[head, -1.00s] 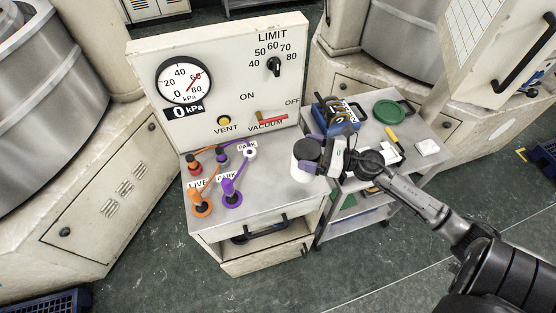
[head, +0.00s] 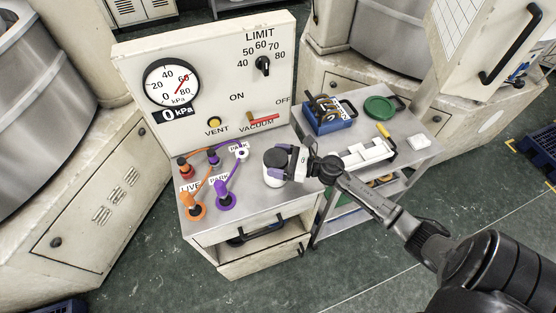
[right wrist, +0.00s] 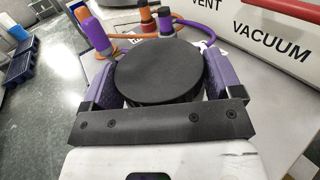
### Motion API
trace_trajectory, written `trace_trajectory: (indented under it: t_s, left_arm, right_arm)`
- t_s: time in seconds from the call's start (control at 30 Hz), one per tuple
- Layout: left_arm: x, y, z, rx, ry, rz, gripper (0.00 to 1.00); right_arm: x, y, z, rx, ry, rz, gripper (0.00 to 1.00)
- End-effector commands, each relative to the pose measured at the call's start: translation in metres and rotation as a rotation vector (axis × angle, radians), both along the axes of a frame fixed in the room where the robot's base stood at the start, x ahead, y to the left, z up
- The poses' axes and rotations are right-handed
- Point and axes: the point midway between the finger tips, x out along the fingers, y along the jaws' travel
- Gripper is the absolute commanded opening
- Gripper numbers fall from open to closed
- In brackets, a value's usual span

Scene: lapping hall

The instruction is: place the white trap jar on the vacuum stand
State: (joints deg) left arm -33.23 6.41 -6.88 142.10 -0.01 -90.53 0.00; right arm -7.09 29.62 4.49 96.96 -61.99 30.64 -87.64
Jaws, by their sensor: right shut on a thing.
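The white trap jar (head: 273,175) with its black lid is upright in my right gripper (head: 279,161), over the right part of the vacuum stand's grey top (head: 250,208). In the right wrist view the black lid (right wrist: 157,72) fills the space between my right gripper's purple fingers (right wrist: 158,65), one on each side. The jar's white body is mostly hidden below the lid there. I cannot tell whether the jar's base touches the top. My left gripper is not in view.
Orange (head: 194,207) and purple (head: 225,197) hose fittings stand left of the jar. The upright panel (head: 205,75) with gauge, red vacuum handle (head: 263,119) and limit knob rises behind. A cart (head: 405,160) on the right holds a blue caddy (head: 330,122) and a green disc (head: 380,107).

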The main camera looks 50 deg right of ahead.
Motion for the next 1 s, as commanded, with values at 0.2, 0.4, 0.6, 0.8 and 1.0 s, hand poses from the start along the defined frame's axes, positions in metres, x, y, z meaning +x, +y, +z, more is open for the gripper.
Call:
trace_trajectory:
  t_s: [0.2,0.4,0.6,0.8,1.0]
  left_arm:
    - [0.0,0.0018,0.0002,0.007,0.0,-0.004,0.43]
    - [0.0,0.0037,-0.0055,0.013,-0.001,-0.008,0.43]
    - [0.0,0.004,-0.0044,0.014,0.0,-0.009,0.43]
    - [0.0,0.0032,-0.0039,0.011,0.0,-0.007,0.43]
    - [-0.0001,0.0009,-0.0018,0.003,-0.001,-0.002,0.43]
  right_arm:
    - [0.0002,-0.0003,0.0008,0.0,-0.001,0.0,0.42]
    - [0.0,-0.0004,-0.0043,-0.001,-0.002,0.0,0.42]
    - [-0.0002,-0.0003,-0.0035,-0.001,-0.001,0.0,1.0]
    - [-0.0002,-0.0003,-0.003,-0.001,-0.001,0.0,1.0]
    - [-0.0082,-0.005,-0.0023,-0.002,0.003,-0.001,1.0]
